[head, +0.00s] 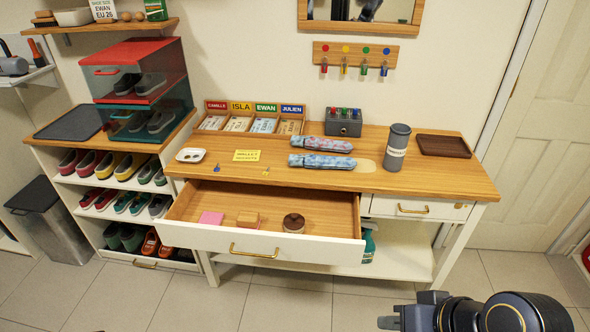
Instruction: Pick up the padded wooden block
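A small tan wooden block (248,219) lies in the open wide drawer (190,232) of the wooden-topped bench, between a pink flat piece (211,218) and a round dark-topped item (294,222). It looks like the padded wooden block, with a lighter layer on it, though it is small in view. My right gripper (392,318) is at the bottom edge, in front of the bench and well to the right of the drawer, away from the block. My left gripper is not in view.
A shoe rack (110,190) and grey bin (52,222) stand left. The floor in front is clear.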

